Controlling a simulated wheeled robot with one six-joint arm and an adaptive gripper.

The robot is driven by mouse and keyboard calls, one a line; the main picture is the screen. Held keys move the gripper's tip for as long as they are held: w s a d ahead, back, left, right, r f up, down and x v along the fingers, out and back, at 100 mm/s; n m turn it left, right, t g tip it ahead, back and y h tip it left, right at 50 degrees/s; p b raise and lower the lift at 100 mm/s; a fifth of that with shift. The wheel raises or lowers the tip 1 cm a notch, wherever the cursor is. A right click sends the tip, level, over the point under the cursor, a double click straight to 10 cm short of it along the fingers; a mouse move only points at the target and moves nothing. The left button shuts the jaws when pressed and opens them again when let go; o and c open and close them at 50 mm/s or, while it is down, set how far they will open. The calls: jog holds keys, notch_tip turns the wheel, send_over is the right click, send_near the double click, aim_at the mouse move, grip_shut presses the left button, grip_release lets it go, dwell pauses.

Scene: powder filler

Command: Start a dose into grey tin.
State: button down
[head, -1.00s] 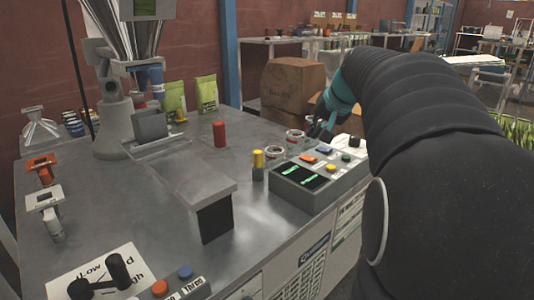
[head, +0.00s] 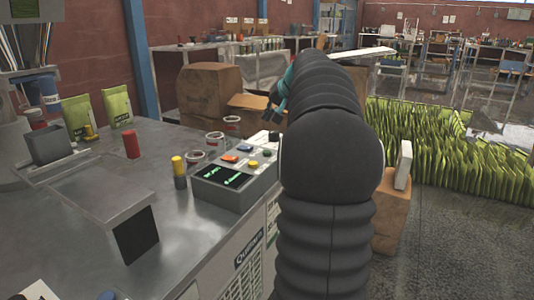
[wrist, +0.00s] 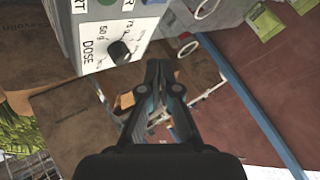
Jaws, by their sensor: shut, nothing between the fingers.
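The control box (head: 230,198) stands at the table's right edge, with two lit green displays and orange, blue, yellow and green buttons on top. My gripper (wrist: 160,66) is shut and empty, apart from the panel and to the right of the knob. In the head view my gripper (head: 269,112) is small and dark, behind the box. A dark grey square container (head: 48,145) sits under the filler; I cannot tell if it is the grey tin.
A red cylinder (head: 131,145) and a yellow-topped post (head: 179,172) stand on the table left of the box. Glass jars (head: 214,142) stand behind it. Green pouches (head: 117,106) and a cardboard box (head: 210,92) are farther back.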

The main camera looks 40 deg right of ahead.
jog(key=b, duration=0.5)
send_over(269, 152)
notch_tip(269, 152, down, 6)
jog(key=shift+r, duration=0.1)
jog(key=shift+f+b, duration=0.5)
jog(key=shift+f, duration=0.85)
jog(key=shift+f, duration=0.1)
jog(key=shift+f, duration=0.3)
jog(key=shift+f, duration=0.45)
dwell(0.9)
jog(key=shift+r, duration=0.15)
jog(key=shift+r+p, duration=0.65)
jog(key=shift+r, duration=0.05)
